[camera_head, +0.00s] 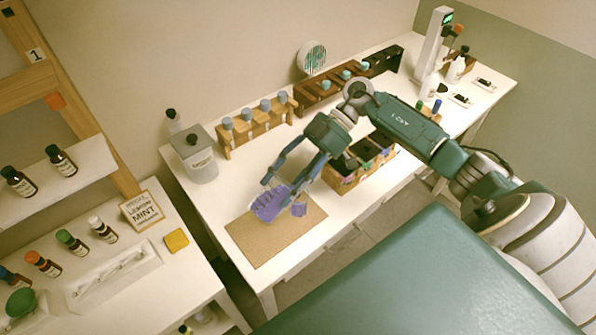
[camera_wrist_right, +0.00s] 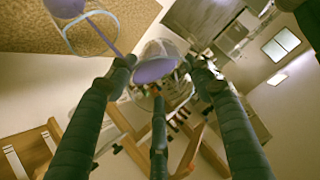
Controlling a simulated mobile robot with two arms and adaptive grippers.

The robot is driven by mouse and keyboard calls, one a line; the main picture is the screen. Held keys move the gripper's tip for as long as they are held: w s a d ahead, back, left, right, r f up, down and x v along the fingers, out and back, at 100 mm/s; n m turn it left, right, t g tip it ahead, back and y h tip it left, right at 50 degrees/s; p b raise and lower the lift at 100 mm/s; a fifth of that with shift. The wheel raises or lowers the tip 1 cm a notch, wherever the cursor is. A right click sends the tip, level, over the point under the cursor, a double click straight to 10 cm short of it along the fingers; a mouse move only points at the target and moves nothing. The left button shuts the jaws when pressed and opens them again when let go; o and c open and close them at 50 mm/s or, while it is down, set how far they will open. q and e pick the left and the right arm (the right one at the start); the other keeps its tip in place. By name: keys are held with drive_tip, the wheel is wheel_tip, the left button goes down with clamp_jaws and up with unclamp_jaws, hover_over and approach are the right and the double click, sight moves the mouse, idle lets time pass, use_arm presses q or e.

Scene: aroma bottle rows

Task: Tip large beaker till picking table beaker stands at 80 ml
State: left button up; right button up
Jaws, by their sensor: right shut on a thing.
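My right gripper (camera_head: 284,190) is shut on the large beaker (camera_head: 268,205), which is clear with purple liquid inside. The beaker is tilted above the brown mat (camera_head: 262,245). It also shows between the fingertips in the right wrist view (camera_wrist_right: 157,67). A smaller beaker (camera_head: 299,209) with purple liquid is close beside it, by the right fingertip. In the wrist view a round beaker rim (camera_wrist_right: 68,42) shows over the mat, with purple inside. A thin purple stream (camera_wrist_right: 108,38) runs between the two beakers. I cannot read any level marks. My left gripper is not in view.
Behind the gripper are a wooden rack (camera_head: 256,131) of grey-capped bottles and a grey-lidded canister (camera_head: 199,168). A wooden crate (camera_head: 345,183) with compartments stands right of the mat. A side table at left holds bottles, a MINT sign (camera_head: 142,211) and a yellow block (camera_head: 177,240).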

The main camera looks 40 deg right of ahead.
drive_tip(key=shift+d+r+y, duration=0.1)
drive_tip(key=shift+r+y, duration=0.05)
drive_tip(key=shift+y, duration=0.35)
idle(1.0)
drive_tip(key=shift+d+f+y+b, duration=0.15)
drive_tip(key=shift+f+y+b, duration=0.2)
drive_tip(key=shift+y, duration=0.25)
idle(2.2)
idle(1.5)
drive_tip(key=shift+r+p, duration=0.25)
drive_tip(key=shift+p, duration=0.8)
drive_tip(key=h+p, duration=0.1)
drive_tip(key=p, duration=0.2)
drive_tip(key=shift+a+r+h, duration=0.1)
drive_tip(key=shift+a+h, duration=0.1)
drive_tip(key=shift+h, duration=0.2)
drive_tip(key=shift+h+p, duration=0.4)
drive_tip(key=shift+p, duration=0.2)
drive_tip(key=shift+a+f, duration=0.1)
drive_tip(key=shift+f, duration=0.1)
drive_tip(key=shift+a, duration=0.1)
